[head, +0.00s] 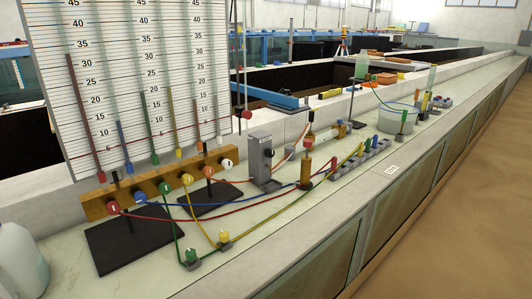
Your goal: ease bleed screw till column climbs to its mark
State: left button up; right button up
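A white scale board (110,60) with numbered lines stands at the left. Coloured liquid columns rise in its tubes: red (85,118), blue (123,146), green (148,125), yellow (173,120), and shorter ones at the right. The red column is the tallest, and the blue top is low. Below is a wooden-coloured manifold (90,208) with a row of coloured knobs, including red (114,208), yellow (187,180) and white (227,164). Small dark screws stand on its top; I cannot tell which is the bleed screw. No mark is clearly readable. Neither gripper is in view.
Black base plates (140,240) sit under the manifold. Coloured hoses cross the pale bench top to a green-topped fitting (191,257) and a yellow-topped fitting (224,238). A grey box with a dial (261,160) stands mid-bench. A whitish jug (20,265) fills the near left corner.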

aim_at(270, 153)
jog(key=i+l+u, duration=0.1)
jog(key=u, duration=0.8)
jog(key=l+u, duration=0.65)
jog(key=l, duration=0.25)
jog(key=k+l+u, duration=0.1)
jog(key=l, duration=0.35)
jog(key=k+l+u, duration=0.1)
jog(key=l, duration=0.4)
